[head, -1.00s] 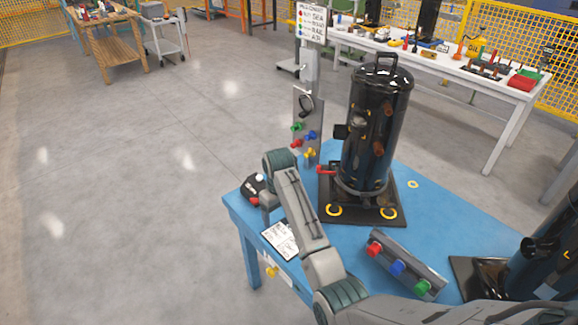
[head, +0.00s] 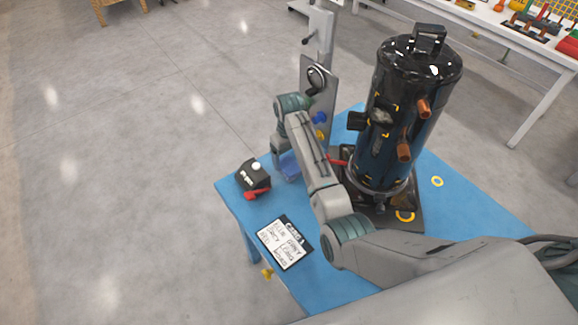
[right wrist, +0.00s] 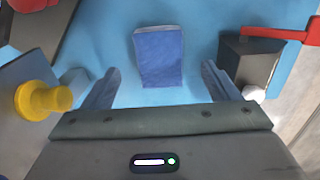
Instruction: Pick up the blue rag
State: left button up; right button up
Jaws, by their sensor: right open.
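The blue rag (right wrist: 158,57) lies flat on the blue table top in the right wrist view, as a darker blue rectangle. In the head view it shows as a small blue patch (head: 289,167) beside my right gripper, partly covered by it. My right gripper (right wrist: 160,85) is open and empty, with one finger at each side of the rag's near end. In the head view my right gripper (head: 282,150) points down over the table's far left part; its fingertips are hard to make out there. My left gripper is out of view.
A black box with a red lever (head: 254,178) stands left of the rag. A panel with coloured knobs (head: 319,95) is behind it. The large black compressor tank (head: 408,110) stands to the right. A printed card (head: 285,243) lies nearer on the blue table (head: 330,288).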

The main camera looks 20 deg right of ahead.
aim_at(289, 165)
jog(key=f, duration=0.3)
jog(key=f+p, duration=0.1)
jog(key=shift+w+f, duration=0.15)
jog(key=shift+w, duration=0.1)
jog(key=shift+f, duration=0.55)
jog(key=c, duration=1)
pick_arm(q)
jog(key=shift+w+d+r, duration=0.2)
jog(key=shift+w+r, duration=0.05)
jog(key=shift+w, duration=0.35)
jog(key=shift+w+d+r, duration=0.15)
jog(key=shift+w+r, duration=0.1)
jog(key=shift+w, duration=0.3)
pick_arm(e)
jog(key=shift+c, duration=0.3)
jog(key=shift+r, duration=0.15)
